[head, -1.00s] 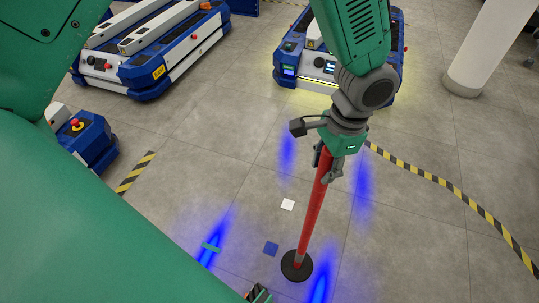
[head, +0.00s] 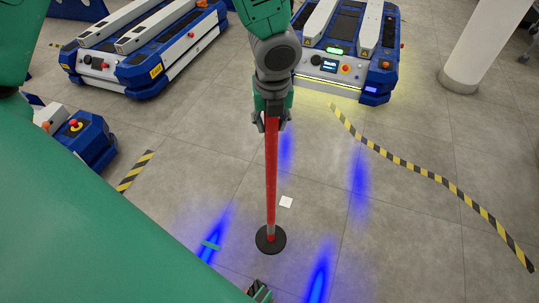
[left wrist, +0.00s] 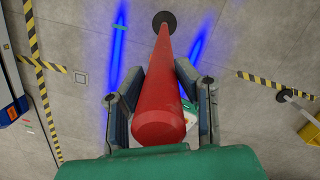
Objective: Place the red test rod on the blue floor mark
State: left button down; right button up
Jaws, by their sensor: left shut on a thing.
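My left gripper (head: 271,118) is shut on the upper part of the red test rod (head: 271,180). The rod is close to upright in the head view, its round black base (head: 270,239) at the bottom. Whether the base touches the floor or hangs just above it, I cannot tell. The blue floor mark is hidden now, behind or under the base. In the left wrist view the rod (left wrist: 165,90) runs between the two fingers, with the base (left wrist: 164,22) at its far end.
A white floor square (head: 286,202) lies right of the base, and a green strip (head: 211,245) to its left. Blue light streaks cross the floor. Lift carts (head: 345,55) stand behind, with a white column (head: 485,50) and yellow-black tape (head: 430,176). Floor around the base is clear.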

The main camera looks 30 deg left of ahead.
aim_at(269, 150)
pick_arm(q)
jog(key=shift+a+r+m, duration=0.1)
jog(key=shift+a+m, duration=0.1)
jog(key=shift+m, duration=0.1)
jog(key=shift+f, duration=0.25)
notch_tip(269, 150, down, 10)
jog(key=b, duration=0.3)
jog(key=shift+r, duration=0.25)
jog(key=c, duration=1.2)
grip_release()
